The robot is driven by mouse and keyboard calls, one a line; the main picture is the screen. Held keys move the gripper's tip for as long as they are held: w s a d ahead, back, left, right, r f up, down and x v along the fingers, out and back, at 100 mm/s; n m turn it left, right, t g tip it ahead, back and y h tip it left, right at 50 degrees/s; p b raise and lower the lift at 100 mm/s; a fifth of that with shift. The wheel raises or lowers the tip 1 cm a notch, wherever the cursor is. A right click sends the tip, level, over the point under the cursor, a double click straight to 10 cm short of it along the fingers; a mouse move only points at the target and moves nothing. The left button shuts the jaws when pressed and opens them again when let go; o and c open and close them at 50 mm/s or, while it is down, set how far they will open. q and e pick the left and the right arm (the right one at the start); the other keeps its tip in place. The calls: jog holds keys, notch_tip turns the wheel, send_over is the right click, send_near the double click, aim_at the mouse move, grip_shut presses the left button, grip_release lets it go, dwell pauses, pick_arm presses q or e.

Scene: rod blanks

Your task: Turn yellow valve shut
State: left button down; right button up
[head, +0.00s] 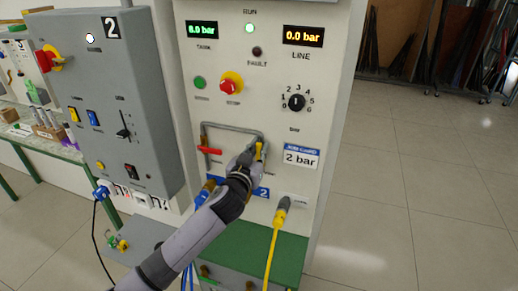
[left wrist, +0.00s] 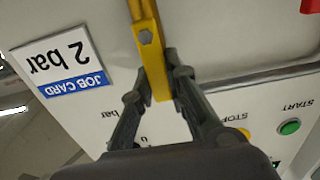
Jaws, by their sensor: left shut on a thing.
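The yellow valve lever (head: 259,151) is on the pipe at the middle of the light grey panel, left of the "2 bar" job card (head: 301,157). It points roughly up and down. My left gripper (head: 250,157) is shut on the lever, partly hiding it and the valve body. In the left wrist view the yellow lever (left wrist: 154,55) runs between the two dark fingers (left wrist: 156,82). The tank display (head: 202,30) is lit green, and the line display (head: 303,37) reads 0.0 bar. My right gripper is not in view.
A red-handled valve (head: 209,150) sits left on the same grey pipe (head: 232,127). A yellow connector (head: 281,214) with a cable is below right. A red stop button (head: 230,86) and a black dial (head: 296,102) are above. A grey switch box (head: 115,110) stands left.

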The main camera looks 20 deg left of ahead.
aim_at(278, 157)
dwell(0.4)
pick_arm(q)
jog(key=shift+d+m, duration=0.1)
jog(key=shift+m, duration=0.2)
jog(key=d+m, duration=0.1)
jog(key=m, duration=0.1)
jog(key=d+f+m, duration=0.1)
jog(key=m, duration=0.2)
jog(key=d+m, duration=0.1)
jog(key=m, duration=0.2)
jog(key=shift+f, duration=0.2)
jog(key=m, duration=0.1)
jog(key=f+m, duration=0.1)
jog(key=m, duration=0.1)
jog(key=d+m, duration=0.1)
jog(key=shift+f+m, duration=0.25)
jog(key=shift+m, duration=0.05)
jog(key=shift+s+d+f+m, duration=0.1)
jog(key=shift+f+m, duration=0.35)
jog(key=shift+m, duration=0.7)
jog(key=shift+d+f+m, duration=0.1)
jog(key=shift+f+m, duration=0.35)
jog(key=shift+m, duration=0.7)
jog(key=shift+f, duration=0.1)
jog(key=c, duration=1.6)
grip_release()
